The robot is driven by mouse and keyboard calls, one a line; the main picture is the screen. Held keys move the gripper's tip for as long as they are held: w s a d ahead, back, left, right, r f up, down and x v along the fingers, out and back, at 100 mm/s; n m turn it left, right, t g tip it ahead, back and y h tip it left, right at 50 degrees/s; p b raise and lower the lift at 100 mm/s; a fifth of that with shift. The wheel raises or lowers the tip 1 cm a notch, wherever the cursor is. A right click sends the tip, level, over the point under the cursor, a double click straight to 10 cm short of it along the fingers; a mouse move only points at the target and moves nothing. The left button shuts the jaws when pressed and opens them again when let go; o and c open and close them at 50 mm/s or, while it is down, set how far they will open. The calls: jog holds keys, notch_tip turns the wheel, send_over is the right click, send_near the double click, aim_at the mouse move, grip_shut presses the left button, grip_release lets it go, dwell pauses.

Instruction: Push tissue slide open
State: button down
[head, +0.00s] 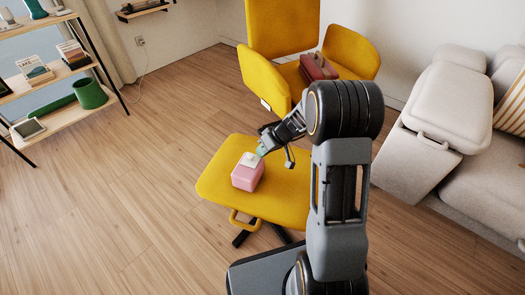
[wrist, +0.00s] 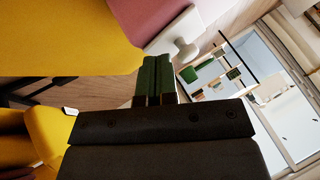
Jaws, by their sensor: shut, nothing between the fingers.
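A pink tissue box (head: 247,178) with a white slide (head: 250,160) on its top stands on the yellow ottoman (head: 215,181). The pink box shows at the top of the wrist view (wrist: 148,15), and its white slide (wrist: 175,36) carries a rounded white knob (wrist: 186,49). My gripper (head: 262,151) is just above the box's top right side. In the wrist view its green fingers (wrist: 157,60) are shut together and empty, with the tips close to the slide. I cannot tell whether they touch it.
A yellow armchair (head: 282,28) with a dark red object (head: 318,67) on its seat stands behind the ottoman. A beige sofa (head: 482,180) is at the right. An open shelf (head: 62,118) is at the left. The wooden floor (head: 140,180) left of the ottoman is clear.

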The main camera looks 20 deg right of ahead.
dwell(0.7)
jog(key=shift+w+d, duration=0.1)
jog(key=shift+d, duration=0.15)
jog(key=s+d+r+p, duration=0.1)
jog(key=d+r+p, duration=0.2)
jog(key=d+r, duration=0.5)
jog(key=shift+d, duration=0.45)
jog(key=shift+s+r, duration=0.1)
jog(key=s+a+r+m+h+p, duration=0.1)
jog(key=s+a+r+h+p, duration=0.1)
jog(key=s+r+p, duration=0.4)
jog(key=s+a+r+m+h+p, duration=0.2)
jog(key=s+a+r+p, duration=0.2)
jog(key=r+p, duration=1.2)
jog(key=s+a+r+m+t+h+p, duration=0.1)
jog(key=s+a+r+h+p, duration=0.2)
jog(key=s+r+p, duration=0.6)
notch_tip(320, 180, up, 12)
jog(key=p, duration=0.3)
jog(key=shift+s+m, duration=0.2)
jog(key=shift+m, duration=0.2)
jog(key=shift+f, duration=0.1)
